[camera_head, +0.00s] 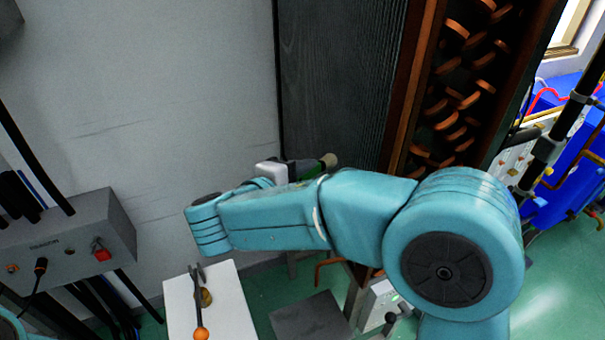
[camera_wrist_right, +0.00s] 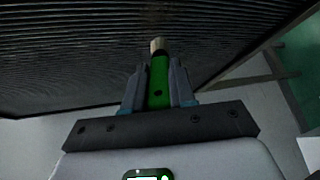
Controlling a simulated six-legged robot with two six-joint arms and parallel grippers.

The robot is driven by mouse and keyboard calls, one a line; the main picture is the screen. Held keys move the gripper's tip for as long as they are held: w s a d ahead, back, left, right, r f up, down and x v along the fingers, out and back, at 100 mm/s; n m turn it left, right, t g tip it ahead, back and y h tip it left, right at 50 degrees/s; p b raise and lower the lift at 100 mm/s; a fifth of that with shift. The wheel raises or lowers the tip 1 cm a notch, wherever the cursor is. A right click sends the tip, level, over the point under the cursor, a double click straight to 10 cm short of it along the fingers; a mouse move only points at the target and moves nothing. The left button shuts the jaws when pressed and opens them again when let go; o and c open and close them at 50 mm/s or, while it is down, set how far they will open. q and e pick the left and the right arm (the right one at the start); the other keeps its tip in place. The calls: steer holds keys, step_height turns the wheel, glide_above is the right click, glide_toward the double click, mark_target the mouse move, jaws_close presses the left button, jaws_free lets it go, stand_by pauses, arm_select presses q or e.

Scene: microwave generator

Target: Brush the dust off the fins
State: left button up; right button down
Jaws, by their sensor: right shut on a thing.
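The fins show as a tall dark finely ribbed panel (camera_head: 340,85) in the head view. They fill much of the upper wrist view as dark ridges (camera_wrist_right: 75,55). My right gripper (camera_head: 305,170) is beside the panel's lower part, partly hidden behind my arm. In the wrist view my right gripper (camera_wrist_right: 158,85) is shut on a brush with a green handle (camera_wrist_right: 158,78) and a pale tip. The brush end (camera_head: 328,160) points toward the fins; I cannot tell whether it touches them. Dust is not distinguishable. My left gripper is out of view.
A white stand (camera_head: 235,315) at lower left bears an orange-ended tool (camera_head: 201,333) and a small brown item (camera_head: 206,297). A grey control box (camera_head: 70,240) with a red padlock is on the left. A cabinet with copper-coloured coils (camera_head: 465,80) adjoins the fins.

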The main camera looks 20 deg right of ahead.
steer(key=s+b, duration=0.4)
steer(key=s, duration=0.6)
steer(key=shift+s+d, duration=0.15)
steer(key=shift+s, duration=0.05)
stand_by(0.4)
steer(key=shift+w, duration=0.1)
